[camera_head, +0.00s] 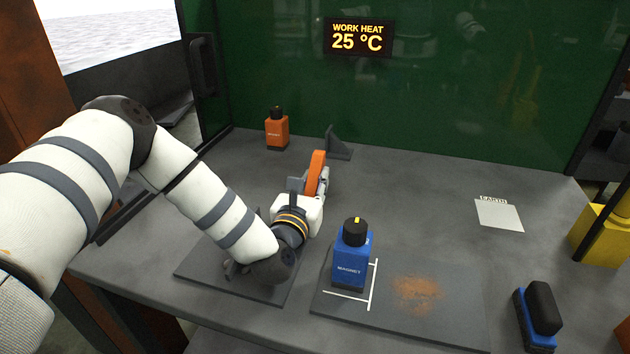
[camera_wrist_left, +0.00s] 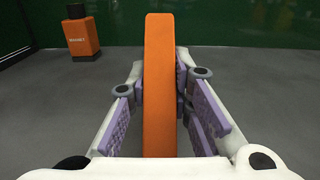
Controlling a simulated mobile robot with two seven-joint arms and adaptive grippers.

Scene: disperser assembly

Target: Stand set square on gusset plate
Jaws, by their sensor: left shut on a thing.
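My left gripper (camera_head: 324,184) is shut on an upright orange piece (camera_head: 316,172), apparently the set square. The wrist view shows this piece (camera_wrist_left: 159,85) edge-on between the purple finger pads, so its full outline is hidden. It is held over the left-middle of the table. Two dark flat plates lie at the front: one on the left (camera_head: 205,264), partly under my arm, and one on the right (camera_head: 455,310) with white corner lines and a rusty patch. I cannot tell which is the gusset plate. My right gripper is not in view.
A blue magnet block (camera_head: 350,262) stands on the right plate by the white lines. An orange magnet block (camera_head: 277,131) and a dark angled bracket (camera_head: 337,143) stand at the back. A blue-and-black brush-like tool (camera_head: 537,318) lies front right. An earth plate (camera_head: 499,215) lies right.

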